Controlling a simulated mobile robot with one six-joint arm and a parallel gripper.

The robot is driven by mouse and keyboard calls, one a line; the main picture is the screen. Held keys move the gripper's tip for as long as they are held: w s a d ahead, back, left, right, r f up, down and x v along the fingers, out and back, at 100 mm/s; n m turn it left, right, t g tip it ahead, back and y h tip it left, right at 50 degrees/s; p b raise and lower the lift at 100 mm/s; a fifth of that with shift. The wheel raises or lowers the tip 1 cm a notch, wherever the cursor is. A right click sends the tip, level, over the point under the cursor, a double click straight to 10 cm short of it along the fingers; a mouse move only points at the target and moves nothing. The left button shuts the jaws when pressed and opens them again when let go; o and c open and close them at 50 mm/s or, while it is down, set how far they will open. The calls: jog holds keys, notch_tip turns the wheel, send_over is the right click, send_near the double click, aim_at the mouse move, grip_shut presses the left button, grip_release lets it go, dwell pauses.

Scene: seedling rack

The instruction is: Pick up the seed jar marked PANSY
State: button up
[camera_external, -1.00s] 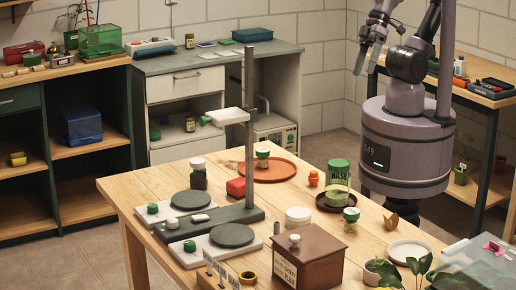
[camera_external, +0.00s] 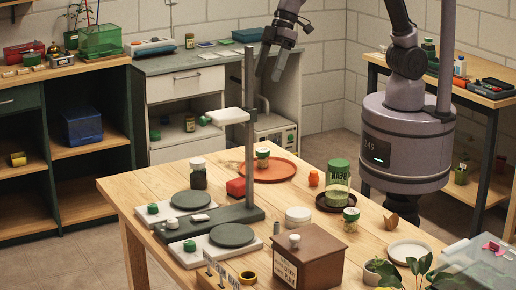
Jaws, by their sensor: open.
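No label reading PANSY can be made out. My gripper (camera_external: 269,65) is open and empty, pointing down in the air above the table's far side, apart from every jar.
A grey post stand (camera_external: 249,130) with a white arm rises from the table. A brown box (camera_external: 310,255), a white round tub (camera_external: 298,217), an orange tray (camera_external: 285,178) and a white plate (camera_external: 409,252) stand about. Bare wood (camera_external: 150,185) shows at the left.

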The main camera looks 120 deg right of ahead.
jog(key=n, duration=0.2)
send_near(198, 174)
jog(key=shift+n+g, duration=0.3)
jog(key=f+b, duration=0.2)
jog(key=f, duration=0.1)
jog(key=d+f+b, duration=0.1)
jog(key=shift+w+f, duration=0.25)
jog(key=shift+w, duration=0.1)
jog(key=x, duration=0.2)
jog(key=b+x, duration=0.1)
jog(key=x, duration=0.1)
jog(key=d+b+x, duration=0.1)
jog(key=x, duration=0.1)
jog(key=shift+w+f, duration=0.15)
jog(key=shift+f, duration=0.05)
jog(key=shift+r, duration=0.1)
jog(key=shift+c, duration=0.3)
jog(key=c, duration=1.6)
jog(key=shift+o, duration=0.2)
